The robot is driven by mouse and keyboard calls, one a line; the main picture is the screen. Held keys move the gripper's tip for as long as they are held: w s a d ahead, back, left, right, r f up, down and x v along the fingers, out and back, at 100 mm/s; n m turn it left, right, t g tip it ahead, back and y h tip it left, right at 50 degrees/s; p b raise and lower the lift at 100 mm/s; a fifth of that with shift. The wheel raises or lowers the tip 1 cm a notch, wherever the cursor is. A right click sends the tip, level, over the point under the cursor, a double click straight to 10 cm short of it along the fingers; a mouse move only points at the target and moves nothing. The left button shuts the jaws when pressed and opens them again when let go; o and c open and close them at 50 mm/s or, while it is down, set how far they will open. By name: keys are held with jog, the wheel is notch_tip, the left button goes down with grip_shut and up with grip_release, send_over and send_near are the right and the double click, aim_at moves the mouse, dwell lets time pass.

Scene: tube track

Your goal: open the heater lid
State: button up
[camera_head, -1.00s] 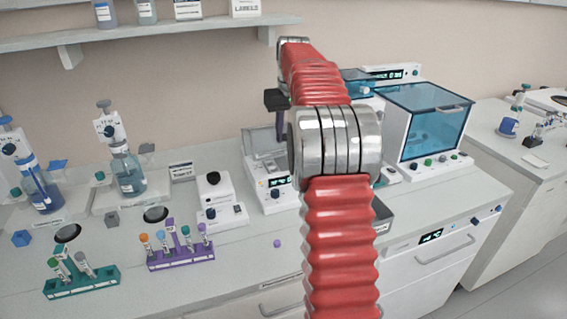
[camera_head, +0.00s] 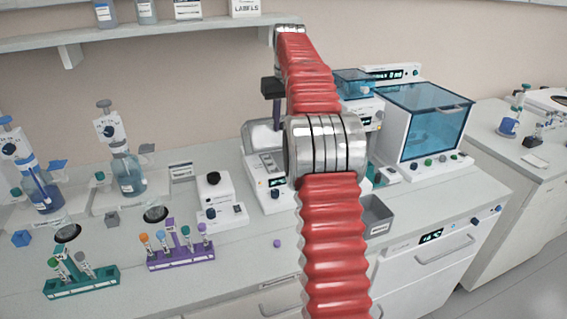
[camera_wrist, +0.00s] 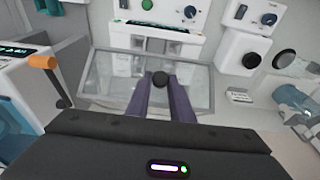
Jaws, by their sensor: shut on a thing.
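The heater (camera_head: 273,184) is a white bench unit with a small display, partly hidden behind my arm in the head view. Its clear, grey-framed lid (camera_head: 252,134) stands steeply raised at the back of the unit. In the wrist view the lid (camera_wrist: 105,78) lies in front of my gripper, and the heater's display side (camera_wrist: 145,29) shows beyond it. In the head view my gripper (camera_head: 276,122) is at the lid's right part.
A small white device with a black knob (camera_head: 213,187) stands left of the heater. Purple (camera_head: 180,260) and teal (camera_head: 80,285) tube racks stand at the front left. A blue-lidded unit (camera_head: 430,120) stands right. The wall shelf (camera_head: 150,36) hangs above.

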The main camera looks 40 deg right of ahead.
jog(key=shift+w+d+r, duration=0.2)
jog(key=shift+w+r, duration=0.25)
jog(key=shift+w, duration=0.2)
jog(key=shift+w+d+r, duration=0.15)
jog(key=shift+w+r, duration=0.3)
jog(key=shift+w, duration=0.15)
jog(key=o, duration=0.8)
jog(key=shift+s, duration=0.15)
